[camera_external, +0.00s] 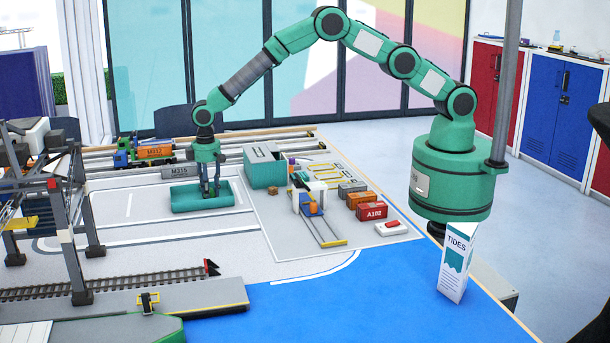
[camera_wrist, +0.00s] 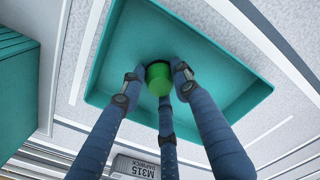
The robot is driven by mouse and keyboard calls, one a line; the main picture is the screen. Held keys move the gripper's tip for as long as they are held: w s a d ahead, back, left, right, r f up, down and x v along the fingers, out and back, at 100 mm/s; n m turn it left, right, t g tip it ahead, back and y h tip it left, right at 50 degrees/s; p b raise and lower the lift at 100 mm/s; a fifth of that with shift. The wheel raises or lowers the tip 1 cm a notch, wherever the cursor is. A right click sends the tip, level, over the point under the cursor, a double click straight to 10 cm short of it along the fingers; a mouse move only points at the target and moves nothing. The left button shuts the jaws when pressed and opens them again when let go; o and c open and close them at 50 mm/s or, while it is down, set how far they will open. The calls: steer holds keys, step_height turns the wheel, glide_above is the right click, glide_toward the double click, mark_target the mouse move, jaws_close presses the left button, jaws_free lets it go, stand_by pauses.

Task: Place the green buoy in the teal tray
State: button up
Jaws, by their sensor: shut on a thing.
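The green buoy (camera_wrist: 159,80) is a small green cylinder with a dark rim, between my fingertips in the wrist view. My gripper (camera_wrist: 157,84) has its blue fingers shut on it. The teal tray (camera_wrist: 239,100) lies under the buoy, and its raised rim shows around the fingers. In the external view my gripper (camera_external: 210,194) points straight down over the right part of the teal tray (camera_external: 185,207). The buoy is hidden there by the fingers. I cannot tell whether the buoy touches the tray floor.
A grey M315 container (camera_external: 181,172) lies just behind the tray. A teal box building (camera_external: 264,167) stands to its right. A large grey gantry (camera_external: 75,200) stands at left.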

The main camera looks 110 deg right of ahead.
steer(key=shift+f, duration=0.1)
steer(key=o, duration=1.2)
steer(key=shift+c, duration=0.2)
step_height(320, 180, up, 12)
steer(key=p, duration=0.2)
steer(key=shift+p, duration=0.35)
